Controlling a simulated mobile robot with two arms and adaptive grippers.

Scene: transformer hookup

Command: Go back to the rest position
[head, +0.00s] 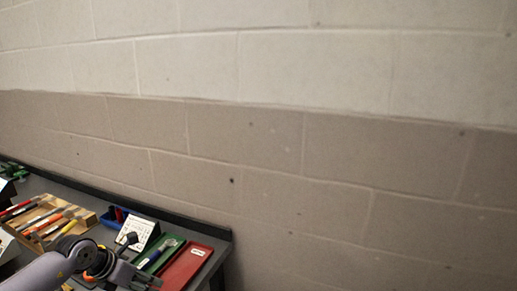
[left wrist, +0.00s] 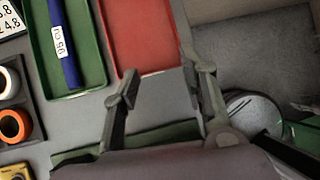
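My left arm comes in at the lower left of the head view. Its gripper (head: 142,262) is over the workbench, close to the green and red trays. In the left wrist view the two fingers of the left gripper (left wrist: 160,82) stand apart with nothing between them, so it is open and empty. The red tray (left wrist: 143,35) and bare grey bench top show beyond the fingers. My right gripper is in neither view.
The green tray (left wrist: 95,60) holds a blue labelled bar (left wrist: 62,45). A wooden tool tray (head: 84,219), blue bin (head: 108,221) and white number card (head: 140,233) stand on the bench. Tape rolls (left wrist: 14,125) lie at left in the wrist view. A block wall (head: 330,170) rises behind.

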